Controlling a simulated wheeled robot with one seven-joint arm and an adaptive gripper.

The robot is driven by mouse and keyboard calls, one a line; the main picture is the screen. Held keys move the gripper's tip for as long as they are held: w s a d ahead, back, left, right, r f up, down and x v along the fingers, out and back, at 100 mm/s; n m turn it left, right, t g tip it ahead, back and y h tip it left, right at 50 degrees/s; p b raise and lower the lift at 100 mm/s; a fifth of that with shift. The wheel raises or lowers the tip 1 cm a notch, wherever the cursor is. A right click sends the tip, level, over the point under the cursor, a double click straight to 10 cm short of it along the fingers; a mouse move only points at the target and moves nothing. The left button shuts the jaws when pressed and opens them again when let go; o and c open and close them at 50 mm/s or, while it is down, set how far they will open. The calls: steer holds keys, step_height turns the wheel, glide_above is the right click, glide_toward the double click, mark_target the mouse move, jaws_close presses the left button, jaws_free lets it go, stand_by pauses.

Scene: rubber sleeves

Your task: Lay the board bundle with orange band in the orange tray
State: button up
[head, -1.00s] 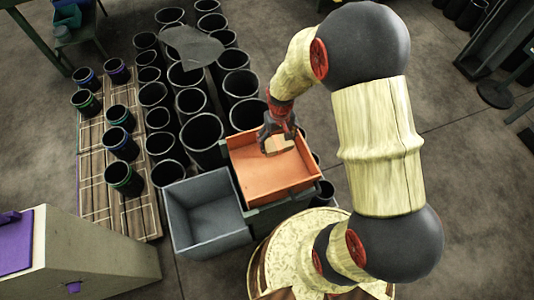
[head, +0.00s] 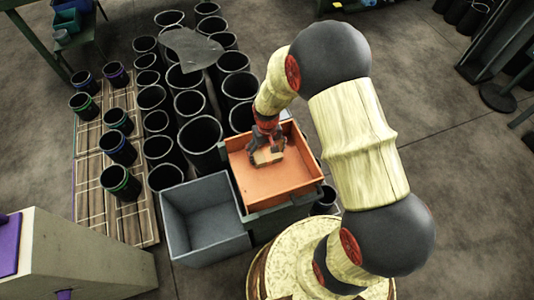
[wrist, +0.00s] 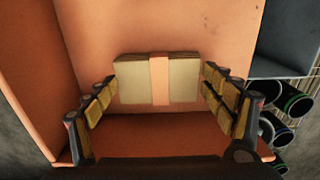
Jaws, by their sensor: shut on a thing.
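The board bundle (wrist: 135,82) is a pale flat block with an orange band (wrist: 160,80) round its middle. In the wrist view it sits between my fingers, which press at its two ends. In the head view the bundle (head: 266,156) is inside the outline of the orange tray (head: 285,187), near its middle. My gripper (head: 266,148) is shut on it from above and it also shows in the wrist view (wrist: 162,95). I cannot tell whether the bundle touches the tray floor.
A grey open bin (head: 207,257) stands left of the orange tray. Several black rubber sleeves (head: 201,133) stand behind and to the left. More banded sleeves (head: 119,182) stand on a wooden pallet (head: 88,195). The floor at right is mostly clear.

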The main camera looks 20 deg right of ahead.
steer(key=shift+f, duration=0.1)
steer(key=o, duration=1.2)
steer(key=shift+o, duration=0.5)
step_height(320, 180, up, 13)
steer(key=p, duration=0.5)
step_height(320, 180, up, 10)
steer(key=f+t, duration=0.1)
glide_above(267, 155)
steer(key=s+r+t, duration=0.4)
steer(key=s+r, duration=1.4)
steer(key=r, duration=0.3)
steer(key=shift+s+t, duration=0.3)
steer(key=shift+r, duration=0.1)
